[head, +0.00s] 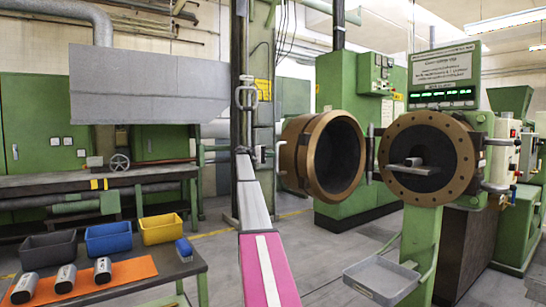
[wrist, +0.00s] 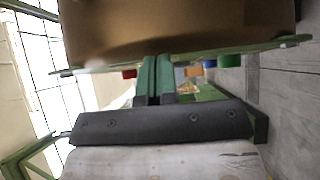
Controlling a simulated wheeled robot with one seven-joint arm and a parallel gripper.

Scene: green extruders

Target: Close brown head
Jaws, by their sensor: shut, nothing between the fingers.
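The brown head (head: 318,160) is a thick, round, hollow brown cylinder. It stands swung open to the left of the extruder's round bolted flange (head: 455,160), its dark opening facing right and toward me. A pale handle (head: 283,165) sits on its left side. My gripper (head: 262,154) is at the end of my arm, just left of the head. In the wrist view, the shut, empty fingers (wrist: 157,65) point at a large brown surface (wrist: 180,30), which looks like the head's side. I cannot tell whether they touch it.
The green extruder with its display panel (head: 442,95) stands at the right, with a grey tray (head: 382,282) below the flange. A low table at the left holds bins (head: 108,238) and metal parts on an orange mat (head: 118,275). The gap between head and flange looks clear.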

